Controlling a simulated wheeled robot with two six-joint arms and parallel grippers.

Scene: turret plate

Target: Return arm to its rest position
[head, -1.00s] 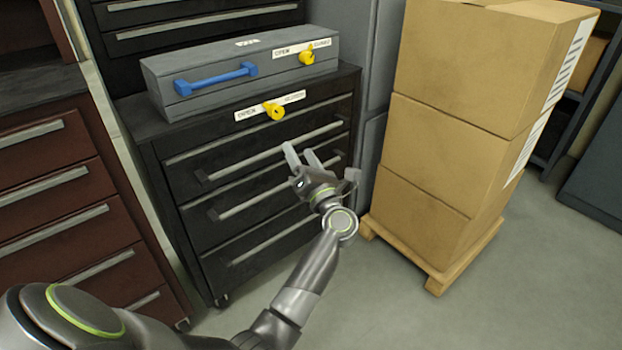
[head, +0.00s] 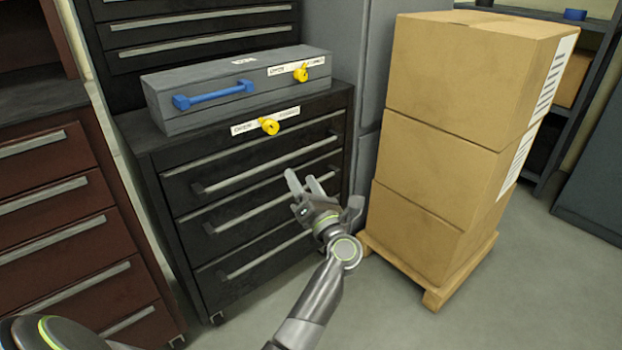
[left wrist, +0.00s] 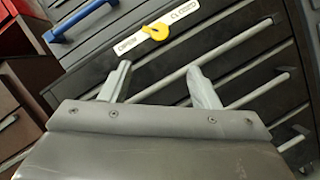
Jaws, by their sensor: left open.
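My left gripper (head: 305,185) is open, with nothing between its fingers. In the head view it hangs in front of the drawers of the black cabinet (head: 225,160). In the left wrist view the two fingers of my left gripper (left wrist: 158,85) stand apart, with drawer handles behind them. My left arm (head: 320,300) reaches up from the bottom of the head view. My right gripper does not show in either view.
A grey case (head: 240,90) with a blue handle (head: 213,95) lies on the black cabinet. Yellow knobs (head: 269,126) show on the cabinet and case. Stacked cardboard boxes (head: 440,160) on a wooden pallet (head: 440,296) stand close right of my arm. Red drawers (head: 55,220) are at left.

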